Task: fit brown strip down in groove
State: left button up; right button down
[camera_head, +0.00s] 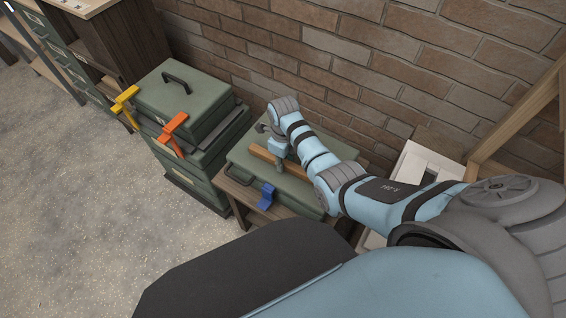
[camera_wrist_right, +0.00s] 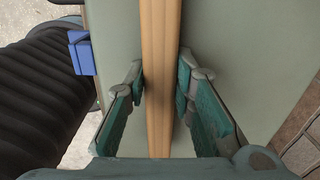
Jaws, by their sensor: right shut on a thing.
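The brown strip (camera_head: 262,154) is a long light wooden bar over the green case (camera_head: 240,153) beside the brick wall. In the right wrist view the strip (camera_wrist_right: 160,40) runs top to bottom between my right gripper's fingers (camera_wrist_right: 161,80). My right gripper (camera_head: 279,160) is shut on the strip from above, near its middle. The lid (camera_wrist_right: 225,50) shows on both sides of the strip. I cannot make out a groove, nor whether the strip touches the lid. My left gripper is not in view.
A blue clip (camera_head: 267,195) sits on the case's front edge, near a dark handle (camera_head: 241,182). Left of it stands another green case (camera_head: 190,100) with a yellow clip (camera_head: 125,97) and an orange clip (camera_head: 173,128). The brick wall (camera_head: 330,60) is close behind. The floor at left is clear.

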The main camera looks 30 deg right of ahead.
notch_tip(320, 180, up, 20)
jog(key=p, duration=0.7)
jog(key=shift+p, duration=0.35)
jog(key=shift+f, duration=0.15)
